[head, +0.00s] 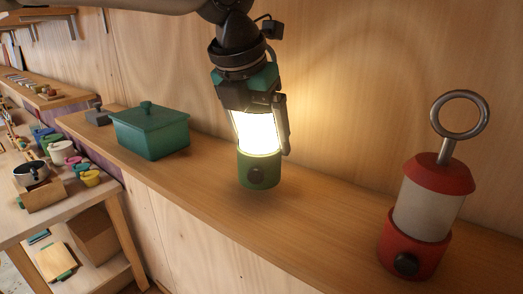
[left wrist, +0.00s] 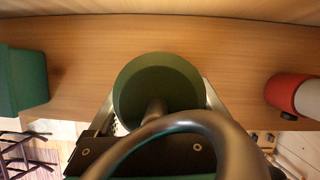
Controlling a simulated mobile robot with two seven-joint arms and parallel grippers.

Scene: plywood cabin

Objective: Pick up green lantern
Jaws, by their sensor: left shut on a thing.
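The green lantern (head: 258,172) has a green base with a dark knob and a brightly lit, glowing body. It is upright over the wooden shelf; I cannot tell whether its base touches the wood. My left gripper (head: 260,127) comes down from above and is shut around the lantern's body, one finger showing on its right side. In the left wrist view, the lantern's round green top (left wrist: 135,85) and grey ring handle (left wrist: 215,135) fill the middle, with fingers on both sides. My right gripper is not in view.
A red lantern (head: 427,210) with a ring handle stands on the shelf (head: 325,205) at right. A teal lidded box (head: 150,133) stands at left. A plywood wall (head: 370,80) runs behind. A lower table with mugs is at far left. Shelf between the lanterns is clear.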

